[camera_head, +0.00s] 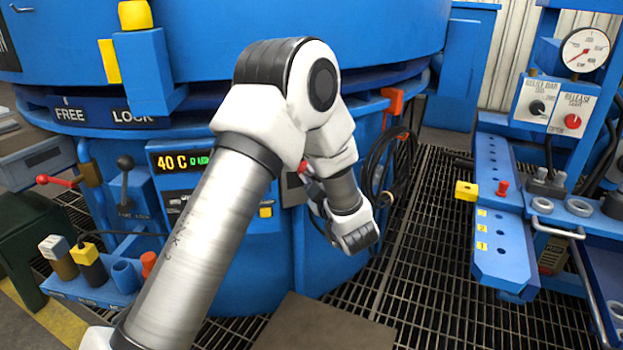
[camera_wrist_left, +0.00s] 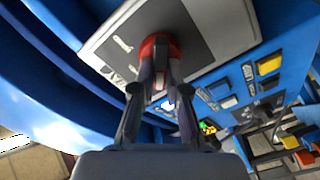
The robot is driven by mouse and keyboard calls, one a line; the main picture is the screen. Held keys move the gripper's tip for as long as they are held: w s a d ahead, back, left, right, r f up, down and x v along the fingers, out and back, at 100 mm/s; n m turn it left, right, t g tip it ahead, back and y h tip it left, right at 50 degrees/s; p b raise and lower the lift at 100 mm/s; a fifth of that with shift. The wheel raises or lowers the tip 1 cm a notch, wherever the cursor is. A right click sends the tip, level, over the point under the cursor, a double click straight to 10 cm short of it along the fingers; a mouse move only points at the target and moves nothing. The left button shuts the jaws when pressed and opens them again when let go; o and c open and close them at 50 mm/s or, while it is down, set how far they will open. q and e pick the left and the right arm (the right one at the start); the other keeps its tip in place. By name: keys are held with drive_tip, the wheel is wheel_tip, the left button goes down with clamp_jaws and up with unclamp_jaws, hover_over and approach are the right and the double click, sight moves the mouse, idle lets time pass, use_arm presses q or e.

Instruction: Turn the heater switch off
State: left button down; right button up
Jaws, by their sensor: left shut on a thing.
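The heater switch is a red and dark rotary knob (camera_wrist_left: 158,45) on a grey-white plate (camera_wrist_left: 112,47) on the blue furnace wall. My left gripper (camera_wrist_left: 160,80) is shut on the knob, with a finger on each side of it in the wrist view. In the head view a bit of the red knob (camera_head: 303,167) shows beside my left arm, and the gripper there is mostly hidden behind my wrist. The knob's full pointer position and label are hard to read. My right gripper is not in view.
A display reading 40 C (camera_head: 182,161) sits left of my arm. A black cable coil (camera_head: 390,165) hangs to the right of it. A red-handled lever (camera_head: 57,181) and a black-knobbed lever (camera_head: 125,165) stand at left. A blue bench (camera_head: 503,215) is at right, with free grating between.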

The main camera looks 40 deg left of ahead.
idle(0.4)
use_arm(q)
drive_tip(key=c, duration=1.2)
unclamp_jaws()
drive_tip(key=v, duration=1.2)
drive_tip(key=shift+s, duration=0.1)
